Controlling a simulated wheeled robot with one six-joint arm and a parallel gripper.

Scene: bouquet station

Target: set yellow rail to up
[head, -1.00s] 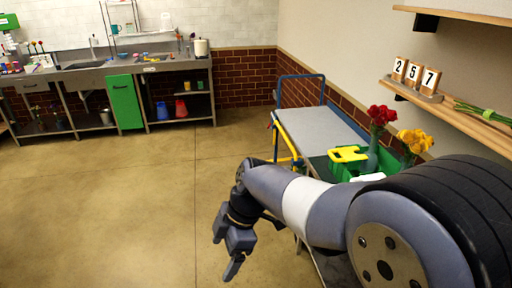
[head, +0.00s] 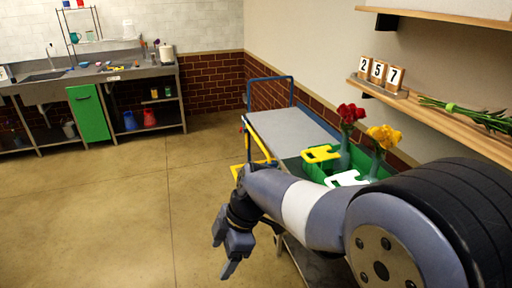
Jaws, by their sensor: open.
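The yellow rail (head: 258,142) is on the left side of a grey-topped cart (head: 290,128). Its upper part slopes along the cart's edge, and a yellow piece (head: 235,172) shows lower down, just left of my arm. My arm hides part of that side, so I cannot tell whether the rail is up or down. My gripper (head: 225,258) is open and empty, pointing down over the floor in front of the cart. It is apart from the rail.
A green crate (head: 318,172) with yellow and white pieces, red flowers (head: 350,113) and yellow flowers (head: 383,136) is at the cart's near end. A blue handle (head: 270,79) stands at its far end. Wall shelves (head: 440,115) are at right. Floor at left is clear.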

